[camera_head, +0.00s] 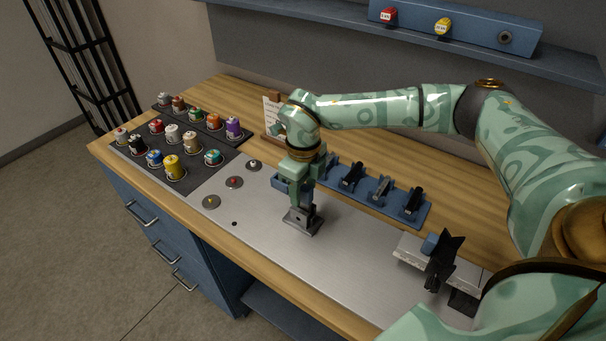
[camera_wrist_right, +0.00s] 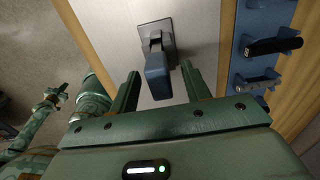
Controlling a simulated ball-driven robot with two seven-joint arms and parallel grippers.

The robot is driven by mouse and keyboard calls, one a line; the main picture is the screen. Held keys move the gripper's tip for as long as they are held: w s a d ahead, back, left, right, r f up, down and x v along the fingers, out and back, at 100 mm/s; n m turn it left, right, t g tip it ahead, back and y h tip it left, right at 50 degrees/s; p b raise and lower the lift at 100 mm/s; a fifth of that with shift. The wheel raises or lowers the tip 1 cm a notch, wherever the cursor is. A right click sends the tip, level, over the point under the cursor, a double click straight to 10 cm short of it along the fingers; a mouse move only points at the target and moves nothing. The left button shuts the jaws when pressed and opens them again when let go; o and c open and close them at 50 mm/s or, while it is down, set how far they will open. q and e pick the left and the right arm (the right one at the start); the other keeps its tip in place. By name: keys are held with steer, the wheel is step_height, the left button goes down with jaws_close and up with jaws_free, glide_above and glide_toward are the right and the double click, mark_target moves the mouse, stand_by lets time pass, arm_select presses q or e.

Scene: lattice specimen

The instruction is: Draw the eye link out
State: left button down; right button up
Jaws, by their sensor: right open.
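A dark grey bracket with a square base (camera_head: 303,222) stands upright on the metal plate. In the right wrist view its base (camera_wrist_right: 157,30) shows from above, with a blue-ended piece (camera_wrist_right: 157,77) rising from it. This may be the eye link, but I cannot see an eye. My right gripper (camera_head: 306,190) is above the bracket, pointing down. In the right wrist view my right gripper (camera_wrist_right: 160,78) is open, with one finger on each side of the blue end and gaps on both sides.
A blue rack (camera_head: 383,204) with several dark pieces lies behind the gripper. A fixture with a black forked part (camera_head: 442,262) stands at the right. Several coloured jars, such as a yellow one (camera_head: 173,167), stand on a dark mat at the left.

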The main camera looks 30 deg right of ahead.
steer(key=shift+f, duration=0.2)
steer(key=shift+c, duration=0.4)
steer(key=c, duration=0.9)
